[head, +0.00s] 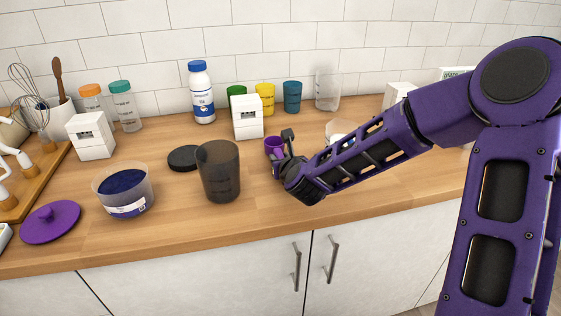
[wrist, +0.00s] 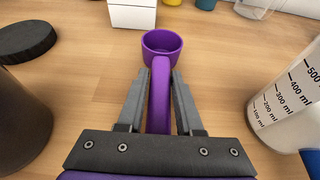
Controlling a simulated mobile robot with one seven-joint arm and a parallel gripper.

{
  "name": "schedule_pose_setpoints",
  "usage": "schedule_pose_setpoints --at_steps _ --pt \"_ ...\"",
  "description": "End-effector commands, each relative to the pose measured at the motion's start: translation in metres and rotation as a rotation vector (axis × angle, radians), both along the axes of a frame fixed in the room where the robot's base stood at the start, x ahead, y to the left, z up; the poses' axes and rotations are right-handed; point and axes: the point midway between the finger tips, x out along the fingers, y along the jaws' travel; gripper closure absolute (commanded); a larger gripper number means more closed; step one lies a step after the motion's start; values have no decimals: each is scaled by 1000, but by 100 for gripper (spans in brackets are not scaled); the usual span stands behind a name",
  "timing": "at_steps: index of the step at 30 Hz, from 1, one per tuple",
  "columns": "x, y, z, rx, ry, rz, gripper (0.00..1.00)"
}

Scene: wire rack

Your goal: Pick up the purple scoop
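The purple scoop (head: 273,146) stands on the wooden counter, its cup partly hidden by my gripper in the head view. In the wrist view the scoop (wrist: 160,85) has its round cup ahead of my fingertips, and its long handle runs back toward my palm. My gripper (wrist: 160,78) is low over the counter with one finger on each side of the handle. Narrow gaps show between the fingers and the handle near the tips, so it looks open around the handle.
A dark translucent cup (head: 220,175) and a black lid (head: 184,158) are left of my gripper. A white box (head: 247,117) stands behind the scoop. A measuring beaker (wrist: 290,95) is close on the right in the wrist view. Yellow (head: 265,98) and blue (head: 292,96) cups stand near the wall.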

Motion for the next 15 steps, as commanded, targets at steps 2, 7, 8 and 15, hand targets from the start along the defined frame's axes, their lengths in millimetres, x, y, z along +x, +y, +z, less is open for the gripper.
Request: schedule_pose_setpoints --at_steps 2,7,8,15 --pt "0 0 0 0 0 0 82" --pt "0 0 0 0 0 0 100" --pt "0 0 0 0 0 0 100" --pt "0 0 1 0 0 0 100"
